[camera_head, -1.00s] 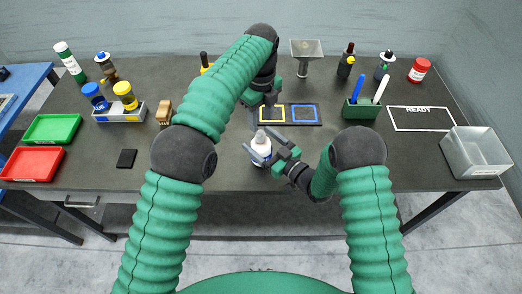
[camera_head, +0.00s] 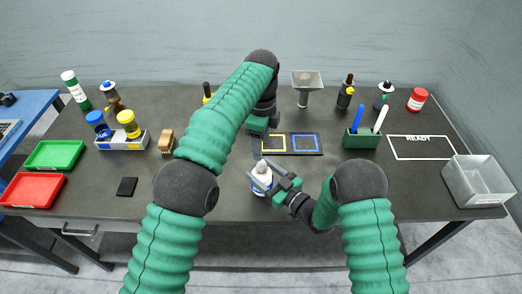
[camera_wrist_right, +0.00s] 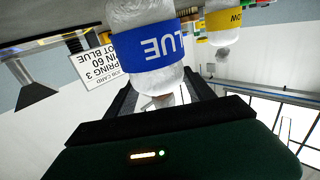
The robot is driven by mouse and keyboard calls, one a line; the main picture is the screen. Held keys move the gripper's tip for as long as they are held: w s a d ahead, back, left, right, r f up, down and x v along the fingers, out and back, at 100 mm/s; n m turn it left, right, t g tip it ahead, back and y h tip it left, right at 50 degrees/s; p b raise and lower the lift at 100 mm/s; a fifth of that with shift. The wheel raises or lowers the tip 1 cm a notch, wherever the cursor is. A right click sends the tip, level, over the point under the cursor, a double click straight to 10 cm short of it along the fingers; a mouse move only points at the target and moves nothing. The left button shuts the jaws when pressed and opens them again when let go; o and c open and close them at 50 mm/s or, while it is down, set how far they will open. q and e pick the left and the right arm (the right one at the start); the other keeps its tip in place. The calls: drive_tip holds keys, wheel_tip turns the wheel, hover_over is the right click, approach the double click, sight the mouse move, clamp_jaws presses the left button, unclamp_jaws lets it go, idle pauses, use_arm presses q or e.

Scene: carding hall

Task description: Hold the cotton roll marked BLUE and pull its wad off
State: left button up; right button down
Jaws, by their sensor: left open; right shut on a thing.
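The cotton roll marked BLUE (camera_head: 261,188) is white with a blue band and stands roughly upright near the table's front middle. My right gripper (camera_head: 262,183) is shut on it from the right. In the right wrist view the roll (camera_wrist_right: 152,42) appears upside down, its band lettering inverted. A pale top end, likely the wad (camera_head: 263,167), shows above the band; its edge is unclear. My left gripper (camera_head: 257,146) is open and empty, just behind and above the roll's top, apart from it. Its fingers are partly hidden by its own arm.
Behind the roll lies a board with yellow and blue frames (camera_head: 291,153). A rack (camera_head: 135,145) with blue- and yellow-topped containers, green (camera_head: 54,154) and red (camera_head: 33,203) trays stand left. A green pen holder (camera_head: 362,143) and clear bin (camera_head: 446,170) are right.

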sight(260, 164)
use_arm(q)
wheel_tip(260, 164, up, 2)
drive_tip(key=n, duration=0.6)
drive_tip(key=shift+a, duration=0.15)
wheel_tip(260, 164, down, 12)
drive_tip(key=shift+r, duration=0.15)
clamp_jaws()
drive_tip(key=shift+s+r, duration=0.1)
drive_tip(key=shift+r, duration=0.05)
idle(0.6)
drive_tip(key=shift+r, duration=1.05)
drive_tip(key=shift+r, duration=0.1)
